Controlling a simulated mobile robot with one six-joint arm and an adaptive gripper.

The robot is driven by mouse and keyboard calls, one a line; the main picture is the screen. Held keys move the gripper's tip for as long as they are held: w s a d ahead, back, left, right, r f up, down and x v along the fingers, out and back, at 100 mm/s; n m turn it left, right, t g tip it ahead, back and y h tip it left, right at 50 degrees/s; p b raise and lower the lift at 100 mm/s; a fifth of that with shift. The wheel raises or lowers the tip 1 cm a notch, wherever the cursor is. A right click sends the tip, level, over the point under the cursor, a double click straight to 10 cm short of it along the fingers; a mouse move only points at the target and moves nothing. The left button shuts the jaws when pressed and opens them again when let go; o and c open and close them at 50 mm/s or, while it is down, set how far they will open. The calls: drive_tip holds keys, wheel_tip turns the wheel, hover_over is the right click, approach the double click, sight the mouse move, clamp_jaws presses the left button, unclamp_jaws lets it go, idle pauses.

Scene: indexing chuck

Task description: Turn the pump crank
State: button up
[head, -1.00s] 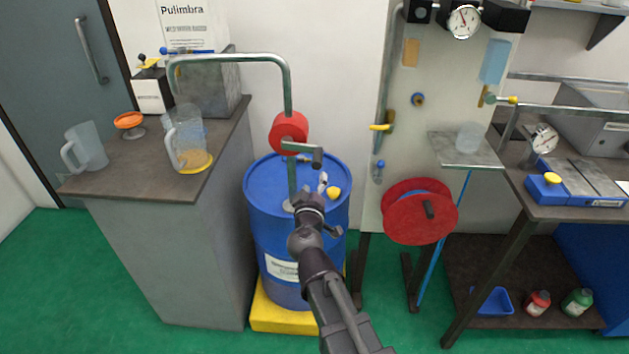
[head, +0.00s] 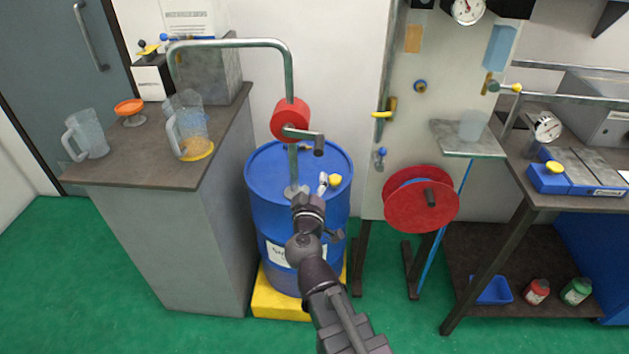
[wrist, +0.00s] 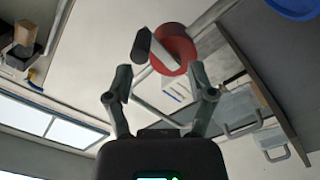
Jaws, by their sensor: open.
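The pump has a red round body (head: 291,118) on a grey pipe above the blue drum (head: 262,180). Its crank (head: 303,133) sticks out to the right and ends in a dark handle (head: 319,147). My gripper (head: 310,190) is below the handle, in front of the drum top, and apart from the crank. In the wrist view my gripper (wrist: 160,71) has its fingers spread with nothing between them. The red pump body (wrist: 175,50) and the dark crank handle (wrist: 142,45) show beyond the fingertips, the handle nearer the left finger.
A bent spout pipe (head: 230,43) reaches left over the counter (head: 120,172), which holds clear jugs and an orange dish (head: 130,107). A panel with a red reel (head: 405,205) stands to the right of the drum. A yellow base (head: 275,305) is under the drum.

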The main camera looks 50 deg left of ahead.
drive_tip(key=shift+v, duration=2.45)
drive_tip(key=shift+w+a+f, duration=0.1)
drive_tip(key=shift+w+f, duration=0.05)
drive_tip(key=shift+f, duration=0.05)
drive_tip(key=c, duration=0.8)
drive_tip(key=shift+a+f+n+b, duration=0.2)
drive_tip(key=shift+f+n+b, duration=0.1)
drive_tip(key=shift+b, duration=0.3)
clamp_jaws()
drive_tip(key=s+a+f+n+t+h+b, duration=0.1)
drive_tip(key=a+f+n+t+h+b, duration=0.1)
drive_tip(key=b, duration=0.7)
drive_tip(key=a+f+n+t+h+b, duration=0.3)
drive_tip(key=a+f+n+t+b, duration=0.2)
drive_tip(key=a+n+t+b, duration=0.2)
drive_tip(key=n+t+b, duration=0.2)
drive_tip(key=n, duration=0.1)
drive_tip(key=shift+s+f, duration=0.2)
drive_tip(key=shift+s, duration=0.2)
